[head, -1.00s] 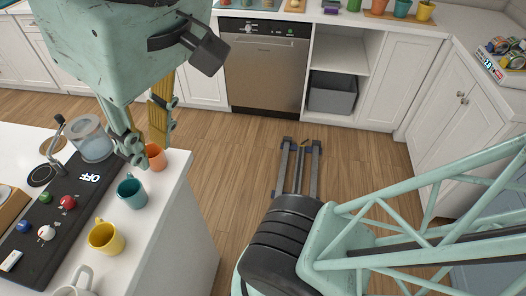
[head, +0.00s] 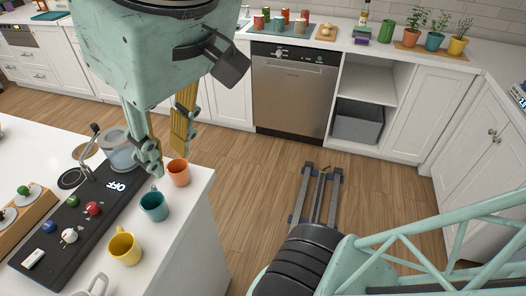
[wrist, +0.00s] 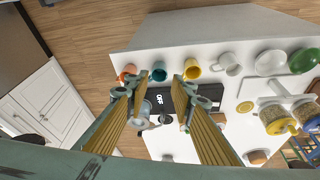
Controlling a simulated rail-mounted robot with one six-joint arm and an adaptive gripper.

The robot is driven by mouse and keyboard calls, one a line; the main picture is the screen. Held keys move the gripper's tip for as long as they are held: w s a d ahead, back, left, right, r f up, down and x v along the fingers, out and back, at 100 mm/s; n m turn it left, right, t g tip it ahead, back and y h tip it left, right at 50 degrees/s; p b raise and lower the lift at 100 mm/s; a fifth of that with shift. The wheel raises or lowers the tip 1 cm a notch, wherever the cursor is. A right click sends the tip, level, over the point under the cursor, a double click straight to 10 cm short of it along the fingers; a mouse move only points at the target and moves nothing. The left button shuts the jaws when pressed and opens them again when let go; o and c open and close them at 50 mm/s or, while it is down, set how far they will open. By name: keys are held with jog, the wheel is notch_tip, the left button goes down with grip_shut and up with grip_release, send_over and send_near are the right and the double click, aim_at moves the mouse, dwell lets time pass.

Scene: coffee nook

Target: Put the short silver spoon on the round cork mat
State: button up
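I cannot make out the short silver spoon in any view. My gripper (head: 167,157) hangs over the counter near the clear jar and orange cup. Its two yellow fingers are apart with nothing between them; the wrist view also shows my gripper (wrist: 156,92) spread and empty.
A clear jar (head: 118,152), an orange cup (head: 178,173), a teal cup (head: 154,205) and a yellow cup (head: 123,247) stand along the counter beside a black panel (head: 75,228) marked OFF. Wooden floor (head: 245,180) is open right of the counter. A dishwasher (head: 290,92) stands behind.

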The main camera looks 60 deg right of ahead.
jog(key=w+a+r+n+p, duration=0.15)
jog(key=w+r, duration=0.25)
jog(key=w, duration=0.5)
jog(key=w+a+r+p, duration=0.3)
jog(key=w+r, duration=0.1)
jog(key=w, duration=0.5)
jog(key=w+a+r+n+g+p, duration=0.1)
jog(key=w+a+p, duration=0.25)
jog(key=w, duration=0.65)
jog(key=w+a+n+p, duration=0.15)
jog(key=w+a, duration=0.25)
jog(key=w, duration=0.7)
jog(key=w+a+f+n+g+p, duration=0.1)
jog(key=w+a+f+p, duration=0.25)
jog(key=w+a, duration=0.35)
jog(key=w+a+f+n+p, duration=0.15)
jog(key=w+a+f, duration=0.35)
jog(key=w, duration=0.5)
jog(key=w+a+f+p, duration=0.2)
jog(key=w+a+f, duration=0.3)
jog(key=a+f, duration=0.1)
jog(key=w+a+f+n+p, duration=0.1)
jog(key=w+a+f+p, duration=0.2)
jog(key=a+f, duration=0.4)
jog(key=shift+w+f+g+y, duration=0.4)
jog(key=shift+w+f, duration=0.5)
